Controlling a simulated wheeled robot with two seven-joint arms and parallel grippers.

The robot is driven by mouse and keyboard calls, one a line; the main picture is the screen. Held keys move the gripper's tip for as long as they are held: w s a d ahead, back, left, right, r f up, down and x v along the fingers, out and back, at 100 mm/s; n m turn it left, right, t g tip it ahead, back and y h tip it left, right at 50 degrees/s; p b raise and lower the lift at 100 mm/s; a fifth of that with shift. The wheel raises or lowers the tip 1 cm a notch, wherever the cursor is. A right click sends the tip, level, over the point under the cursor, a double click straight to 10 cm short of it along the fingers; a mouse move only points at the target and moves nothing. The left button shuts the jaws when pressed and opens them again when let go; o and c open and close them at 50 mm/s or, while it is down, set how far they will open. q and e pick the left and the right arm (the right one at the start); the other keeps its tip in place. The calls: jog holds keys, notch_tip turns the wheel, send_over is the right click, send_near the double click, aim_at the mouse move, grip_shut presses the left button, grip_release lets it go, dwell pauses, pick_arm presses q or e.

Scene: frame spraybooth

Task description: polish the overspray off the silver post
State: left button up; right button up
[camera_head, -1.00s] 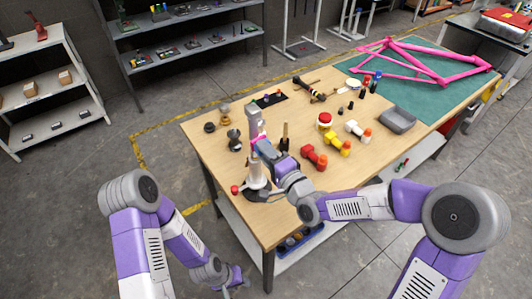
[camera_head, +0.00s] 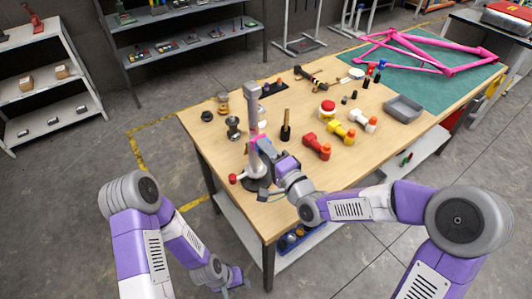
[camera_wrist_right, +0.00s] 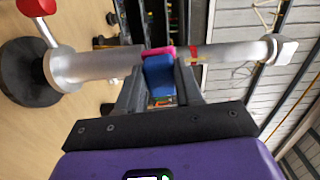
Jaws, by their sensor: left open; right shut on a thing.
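The silver post (camera_head: 251,105) stands upright on a round dark base near the table's front left corner, with a red-knobbed lever (camera_head: 232,178) low on its side. In the right wrist view the post (camera_wrist_right: 240,53) lies across the picture. My right gripper (camera_wrist_right: 160,82) is shut on a blue block (camera_wrist_right: 159,78), which is at the post's side. A pink patch (camera_wrist_right: 158,51) shows at the post beside the block; small red and yellow marks (camera_wrist_right: 197,52) are to its right. Whether the block touches the post is unclear. My left gripper (camera_head: 234,283) is open and empty, low beside the table.
A pink bike frame (camera_head: 440,60) lies on a green mat at the back right.

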jog(key=shift+s+d+f, duration=0.1)
jog(key=shift+s+f, duration=0.05)
jog(key=shift+f, duration=0.5)
jog(key=shift+r+p, duration=0.85)
jog(key=shift+r, duration=0.75)
jog(key=shift+c, duration=0.3)
jog(key=shift+r+p, duration=1.3)
jog(key=shift+r, duration=1.05)
jog(key=shift+s+d, duration=0.25)
jog(key=shift+v, duration=2.45)
